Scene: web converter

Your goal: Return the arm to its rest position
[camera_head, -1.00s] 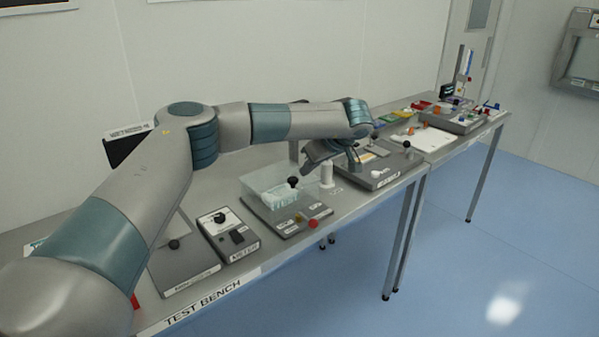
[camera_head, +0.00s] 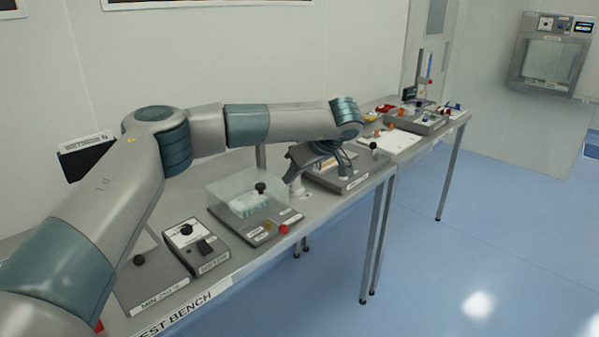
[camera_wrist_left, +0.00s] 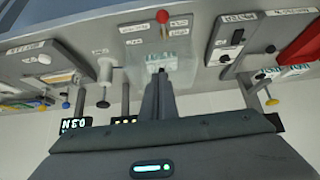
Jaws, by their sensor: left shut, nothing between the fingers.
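My left arm (camera_head: 285,122) reaches across the head view from the lower left, bent at the elbow and stretched out over the test bench (camera_head: 215,303). My right gripper is not in view.
The clear box (camera_head: 222,189) sits on a base with a black knob and red button. A second table (camera_head: 440,130) holds small parts. Blue floor (camera_head: 480,240) is open at right.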

